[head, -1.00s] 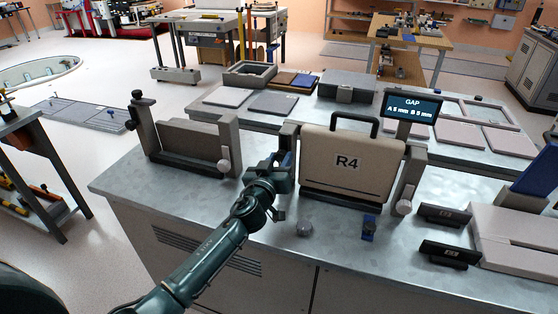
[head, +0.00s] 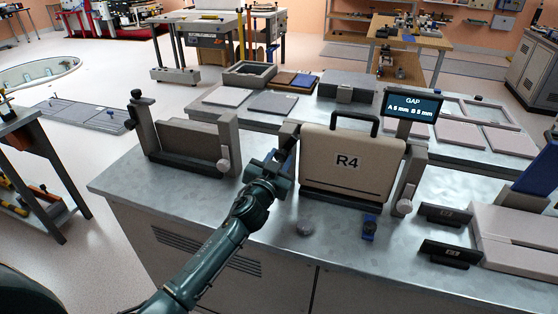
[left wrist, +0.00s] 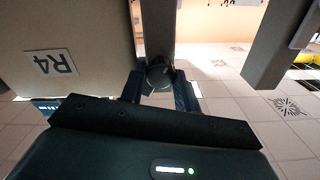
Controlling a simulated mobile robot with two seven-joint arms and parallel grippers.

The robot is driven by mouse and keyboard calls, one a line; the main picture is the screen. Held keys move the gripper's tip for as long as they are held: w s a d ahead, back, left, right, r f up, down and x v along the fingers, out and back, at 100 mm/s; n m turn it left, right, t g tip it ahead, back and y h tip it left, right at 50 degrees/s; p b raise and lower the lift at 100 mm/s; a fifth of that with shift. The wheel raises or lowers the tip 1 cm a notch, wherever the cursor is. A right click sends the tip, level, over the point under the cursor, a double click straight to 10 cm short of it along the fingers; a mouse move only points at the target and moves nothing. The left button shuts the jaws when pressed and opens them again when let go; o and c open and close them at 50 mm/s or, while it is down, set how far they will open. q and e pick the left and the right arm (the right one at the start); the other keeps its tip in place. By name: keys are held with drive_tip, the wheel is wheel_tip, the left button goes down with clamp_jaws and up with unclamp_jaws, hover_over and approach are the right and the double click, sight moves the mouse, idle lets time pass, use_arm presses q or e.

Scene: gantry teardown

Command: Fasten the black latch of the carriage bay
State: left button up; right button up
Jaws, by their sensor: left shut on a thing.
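The beige carriage marked R4 (head: 347,163) stands upright in its bay between two grey posts, with a black handle on top. The bay's left post (head: 289,132) is partly behind my left gripper (head: 281,158). In the left wrist view, my left gripper (left wrist: 158,92) has its blue fingers on both sides of a round black latch knob (left wrist: 159,73) at the post. It is shut on this knob, and the fingers hide part of it. The rest of the latch is hidden. The right post has a pale knob (head: 404,207). My right gripper is not in view.
A screen (head: 412,106) reads GAP, A 5 mm, B 5 mm.

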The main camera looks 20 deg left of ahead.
use_arm(q)
drive_tip(key=m, duration=1.1)
drive_tip(key=shift+m, duration=0.4)
idle(0.3)
drive_tip(key=o, duration=1)
drive_tip(key=shift+c, duration=0.2)
drive_tip(key=s, duration=1.3)
drive_tip(key=shift+a, duration=0.2)
drive_tip(key=shift+s, duration=0.1)
